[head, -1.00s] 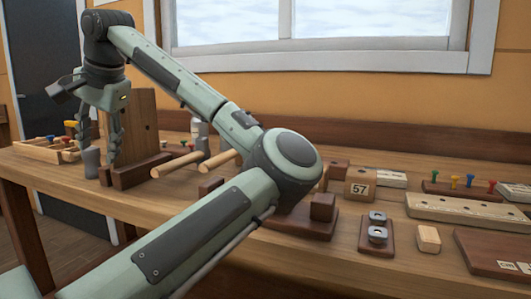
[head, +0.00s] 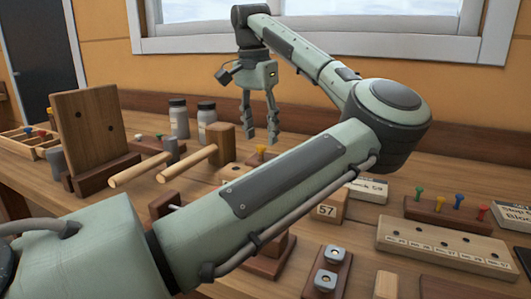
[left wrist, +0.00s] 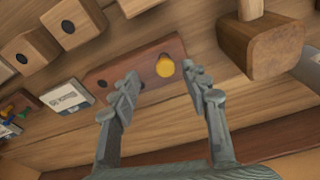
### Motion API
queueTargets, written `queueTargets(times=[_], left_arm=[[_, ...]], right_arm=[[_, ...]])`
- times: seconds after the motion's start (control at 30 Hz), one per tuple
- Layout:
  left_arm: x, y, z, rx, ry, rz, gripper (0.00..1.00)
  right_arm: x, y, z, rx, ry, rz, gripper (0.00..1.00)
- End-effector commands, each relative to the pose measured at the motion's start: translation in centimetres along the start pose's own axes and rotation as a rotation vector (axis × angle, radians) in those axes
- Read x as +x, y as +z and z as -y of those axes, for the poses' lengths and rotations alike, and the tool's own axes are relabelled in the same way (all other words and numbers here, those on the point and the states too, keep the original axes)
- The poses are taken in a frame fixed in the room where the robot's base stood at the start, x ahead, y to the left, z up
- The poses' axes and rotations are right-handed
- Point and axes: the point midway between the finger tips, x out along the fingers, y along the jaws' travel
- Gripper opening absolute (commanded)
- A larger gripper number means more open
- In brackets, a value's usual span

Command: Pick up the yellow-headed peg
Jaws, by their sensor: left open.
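My right gripper is not in view.
A mallet head (head: 220,143) stands close to the peg and shows in the left wrist view (left wrist: 262,45). Two grey jars (head: 179,118) stand behind. An upright board (head: 88,130) stands left.

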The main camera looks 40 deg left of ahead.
Motion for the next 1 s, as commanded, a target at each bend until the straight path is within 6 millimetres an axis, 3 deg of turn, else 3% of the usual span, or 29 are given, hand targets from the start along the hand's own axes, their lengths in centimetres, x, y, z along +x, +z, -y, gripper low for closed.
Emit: queueTargets(times=[0.3,0.57,0.83,1.0], left_arm=[[4.2,-0.3,0.7,0.000,0.000,0.002,0.46],[4.8,-0.3,0.7,0.000,-0.001,-0.001,0.46],[4.7,-0.3,0.7,0.000,-0.001,-0.001,0.12],[4.7,-0.3,0.7,0.000,-0.002,-0.001,0.10]], right_arm=[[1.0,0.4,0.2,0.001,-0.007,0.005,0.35],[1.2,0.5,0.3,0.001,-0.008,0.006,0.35],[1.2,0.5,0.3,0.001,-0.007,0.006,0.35],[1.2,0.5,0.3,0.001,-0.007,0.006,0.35]])
